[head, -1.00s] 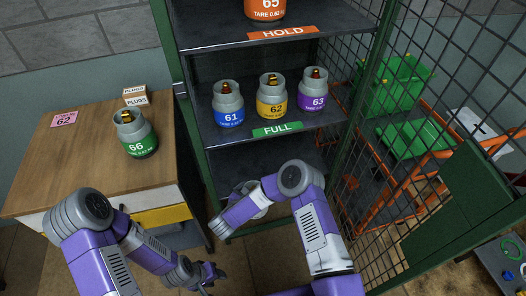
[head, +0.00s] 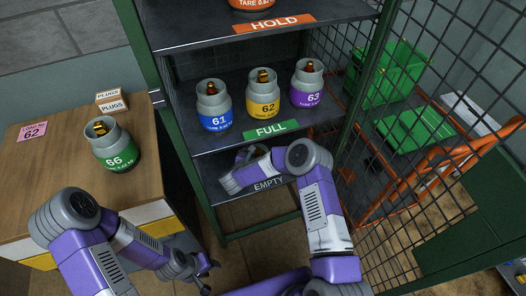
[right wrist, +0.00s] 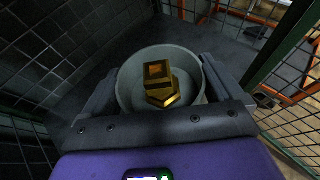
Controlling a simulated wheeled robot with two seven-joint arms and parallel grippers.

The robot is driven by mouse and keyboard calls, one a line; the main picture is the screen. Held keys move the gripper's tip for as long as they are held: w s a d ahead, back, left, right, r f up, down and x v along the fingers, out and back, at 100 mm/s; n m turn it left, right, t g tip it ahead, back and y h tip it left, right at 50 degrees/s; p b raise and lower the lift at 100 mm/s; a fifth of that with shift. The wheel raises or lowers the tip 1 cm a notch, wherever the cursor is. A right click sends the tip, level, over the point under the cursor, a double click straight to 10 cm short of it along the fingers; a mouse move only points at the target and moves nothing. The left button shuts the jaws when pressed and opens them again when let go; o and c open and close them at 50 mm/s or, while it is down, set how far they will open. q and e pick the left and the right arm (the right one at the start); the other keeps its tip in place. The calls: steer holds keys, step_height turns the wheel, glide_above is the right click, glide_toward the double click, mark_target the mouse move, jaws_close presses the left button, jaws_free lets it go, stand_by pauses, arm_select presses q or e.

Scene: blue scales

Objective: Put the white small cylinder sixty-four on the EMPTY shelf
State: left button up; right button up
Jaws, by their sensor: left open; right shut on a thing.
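The cylinder in my right gripper (right wrist: 160,92) shows a pale grey collar (right wrist: 127,84) and a brass valve in the right wrist view. Its body and number are hidden there. The fingers close on both sides of the collar. In the head view my right gripper (head: 236,178) reaches into the EMPTY shelf (head: 212,190), below the FULL shelf, and my arm hides most of the cylinder. I cannot tell whether its base touches the shelf. My left gripper (head: 207,272) is open and empty, low in front of the table.
Cylinders 61 (head: 214,106), 62 (head: 263,98) and 63 (head: 307,84) stand on the FULL shelf (head: 240,138) above. Green cylinder 66 (head: 115,147) and a PLUGS box (head: 111,101) are on the table (head: 60,185). Mesh (head: 400,190) bounds the rack's right side.

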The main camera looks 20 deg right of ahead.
mark_target(262, 145)
steer(key=w+d, duration=0.3)
steer(key=shift+w+r+b, duration=0.1)
steer(key=shift+w+b, duration=0.1)
steer(key=shift+b, duration=0.15)
steer(key=f, duration=0.1)
steer(key=f+b, duration=0.1)
steer(key=f, duration=0.1)
steer(key=shift+w+d+f+b, duration=0.2)
steer(key=shift+w+f+b, duration=0.05)
steer(key=shift+f+b, duration=0.1)
steer(key=shift+r, duration=0.1)
steer(key=shift+f, duration=0.2)
steer(key=o, duration=1.7)
steer(key=shift+s, duration=0.1)
